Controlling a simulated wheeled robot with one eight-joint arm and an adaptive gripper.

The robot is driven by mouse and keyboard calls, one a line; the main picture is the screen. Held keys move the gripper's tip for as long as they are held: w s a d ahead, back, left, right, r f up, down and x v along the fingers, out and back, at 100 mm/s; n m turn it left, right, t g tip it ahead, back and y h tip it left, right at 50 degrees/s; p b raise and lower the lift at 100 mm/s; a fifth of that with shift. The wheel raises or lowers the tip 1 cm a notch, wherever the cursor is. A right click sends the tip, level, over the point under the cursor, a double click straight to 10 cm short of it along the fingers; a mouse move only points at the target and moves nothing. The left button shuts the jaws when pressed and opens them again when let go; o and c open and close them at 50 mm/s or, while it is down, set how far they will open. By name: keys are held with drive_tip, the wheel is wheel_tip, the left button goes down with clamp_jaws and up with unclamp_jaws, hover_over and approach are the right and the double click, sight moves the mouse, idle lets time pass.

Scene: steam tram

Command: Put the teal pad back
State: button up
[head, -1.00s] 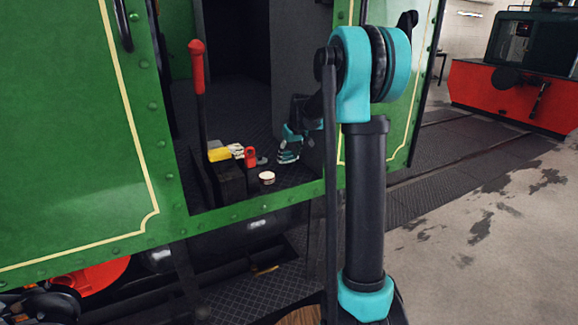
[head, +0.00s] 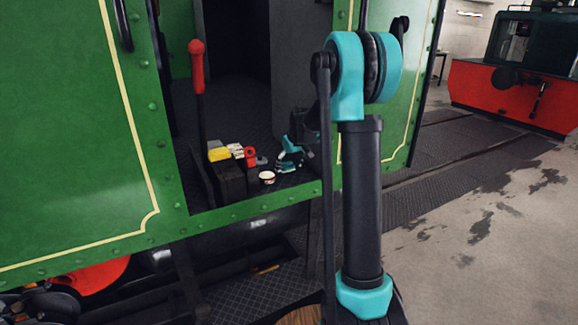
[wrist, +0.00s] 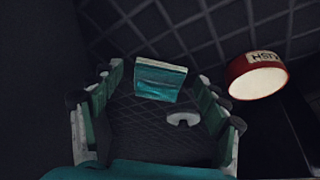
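In the wrist view, the teal pad (wrist: 158,82), a small block with a paler upper edge, shows between and just beyond my fingers. My gripper (wrist: 160,76) is open, with one teal-lined finger on each side and a visible gap between each fingertip and the pad. I cannot tell whether the pad rests on the dark floor. In the head view, my gripper (head: 282,168) is low inside the green tram's doorway, to the right of a small round tin. I cannot make out the pad separately there.
The red tin with a white label (wrist: 258,74) stands close right of my gripper; the head view shows it too (head: 267,177). A black box (head: 230,182) bears a yellow block (head: 219,154) and a red item (head: 250,156). A red-handled lever (head: 197,75) rises behind. A pale curved piece (wrist: 183,119) shows between my fingers.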

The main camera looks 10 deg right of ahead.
drive_tip(key=shift+r, duration=0.1)
drive_tip(key=v, duration=1.2)
drive_tip(key=s+f+m, duration=0.1)
drive_tip(key=s+f, duration=0.5)
drive_tip(key=s, duration=0.6)
drive_tip(key=s+f+m+h, duration=0.1)
drive_tip(key=s+f, duration=0.5)
drive_tip(key=s, duration=0.5)
drive_tip(key=s+f+m, duration=0.1)
drive_tip(key=s+f, duration=0.5)
drive_tip(key=s, duration=0.6)
drive_tip(key=shift+s+d+f+m, duration=0.3)
drive_tip(key=shift+d+f, duration=0.05)
drive_tip(key=shift+d, duration=0.1)
